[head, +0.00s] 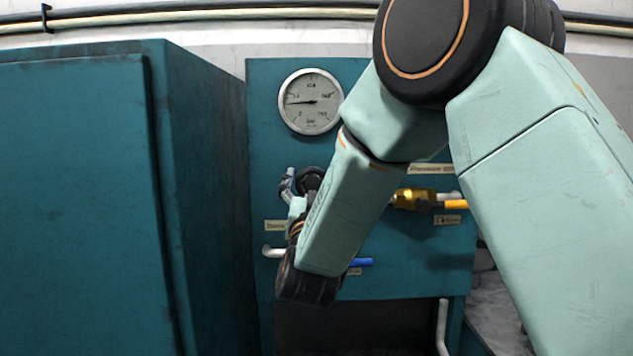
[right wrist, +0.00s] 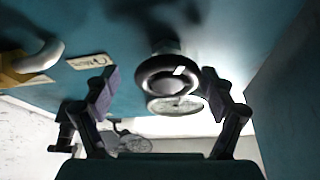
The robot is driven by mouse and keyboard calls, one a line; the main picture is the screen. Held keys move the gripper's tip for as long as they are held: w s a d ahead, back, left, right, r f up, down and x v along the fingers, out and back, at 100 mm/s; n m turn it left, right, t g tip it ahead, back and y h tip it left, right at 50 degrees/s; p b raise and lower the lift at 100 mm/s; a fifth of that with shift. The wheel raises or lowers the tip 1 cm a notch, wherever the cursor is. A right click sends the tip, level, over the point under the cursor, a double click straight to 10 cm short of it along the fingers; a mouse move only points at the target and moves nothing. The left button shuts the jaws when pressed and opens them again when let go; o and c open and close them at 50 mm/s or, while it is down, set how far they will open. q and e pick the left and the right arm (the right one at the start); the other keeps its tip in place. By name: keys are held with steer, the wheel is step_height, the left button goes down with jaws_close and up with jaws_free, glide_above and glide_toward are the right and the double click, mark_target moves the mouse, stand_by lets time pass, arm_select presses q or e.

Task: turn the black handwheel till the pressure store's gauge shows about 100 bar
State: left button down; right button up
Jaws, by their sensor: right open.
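The pressure gauge (head: 310,101) is a round white dial in a silver rim, high on the teal panel. Its needle points almost straight left, in the lower part of the scale; the figures are too small to read surely. The black handwheel (head: 311,178) is below the gauge, partly hidden by my right gripper (head: 293,190). In the right wrist view the handwheel (right wrist: 168,78) is between the two fingers of my open right gripper (right wrist: 158,92), with a gap at each side. My left gripper is not in view.
A blue handle (head: 361,262) and a pale lever (head: 272,252) are lower on the panel. A large teal cabinet (head: 80,200) stands at the left, and its side wall is close to the panel.

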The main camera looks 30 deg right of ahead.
steer(key=shift+a+r, duration=0.1)
steer(key=shift+r, duration=0.1)
steer(key=shift+w+a+r, duration=0.1)
steer(key=shift+w+a, duration=0.15)
steer(key=shift+a, duration=0.2)
steer(key=shift+d+f, duration=0.2)
steer(key=shift+d, duration=0.3)
steer(key=c, duration=0.3)
steer(key=shift+s, duration=0.1)
steer(key=shift+c, duration=0.7)
steer(key=shift+a+r, duration=0.15)
steer(key=shift+a, duration=0.15)
steer(key=c, duration=0.7)
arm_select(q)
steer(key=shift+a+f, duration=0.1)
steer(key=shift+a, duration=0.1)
